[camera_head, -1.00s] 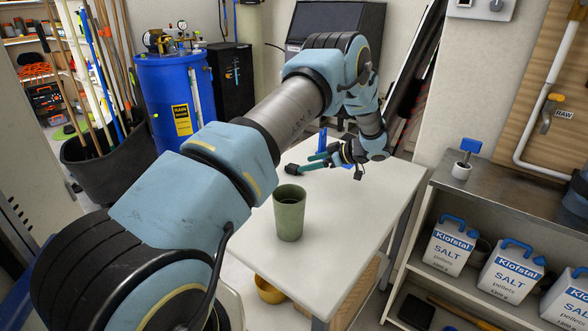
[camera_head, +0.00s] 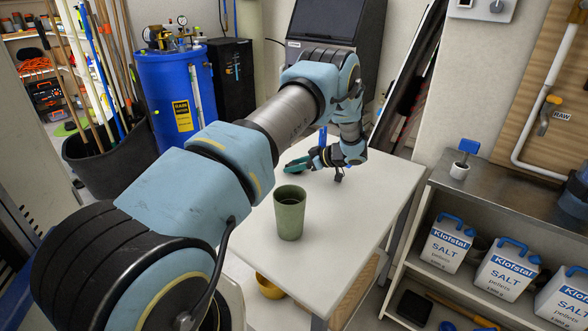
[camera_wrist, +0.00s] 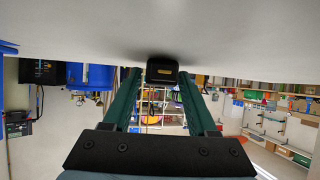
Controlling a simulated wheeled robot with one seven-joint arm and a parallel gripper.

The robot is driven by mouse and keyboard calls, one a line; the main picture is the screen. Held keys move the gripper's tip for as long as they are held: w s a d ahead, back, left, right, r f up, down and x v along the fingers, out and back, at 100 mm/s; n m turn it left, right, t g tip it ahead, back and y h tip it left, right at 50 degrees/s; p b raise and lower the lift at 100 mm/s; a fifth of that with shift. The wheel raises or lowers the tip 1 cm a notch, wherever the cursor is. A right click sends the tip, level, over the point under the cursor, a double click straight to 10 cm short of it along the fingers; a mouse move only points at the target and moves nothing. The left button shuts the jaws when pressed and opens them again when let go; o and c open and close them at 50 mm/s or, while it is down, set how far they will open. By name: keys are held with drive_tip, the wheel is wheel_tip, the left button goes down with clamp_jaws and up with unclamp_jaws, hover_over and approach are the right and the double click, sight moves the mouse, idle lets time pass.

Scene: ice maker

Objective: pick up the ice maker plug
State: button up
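The plug (camera_wrist: 162,71) is a small black block with a yellow label in the wrist view. It lies against the white tabletop (camera_head: 345,215), which fills the top of the wrist view. My gripper (camera_head: 290,167) is low over the far left part of the table in the head view. Its two green fingers also show in the wrist view (camera_wrist: 160,75), apart, with the plug between their tips. A narrow gap shows at the left finger; I cannot tell whether the right finger touches. In the head view the fingers largely hide the plug.
A green cup (camera_head: 290,212) stands upright on the table, nearer than my gripper. A blue upright piece (camera_head: 322,137) is just behind the gripper. A blue tank (camera_head: 180,95) and a black ice maker (camera_head: 328,25) stand behind. The table's right side is clear.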

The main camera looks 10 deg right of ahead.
clamp_jaws()
idle(0.4)
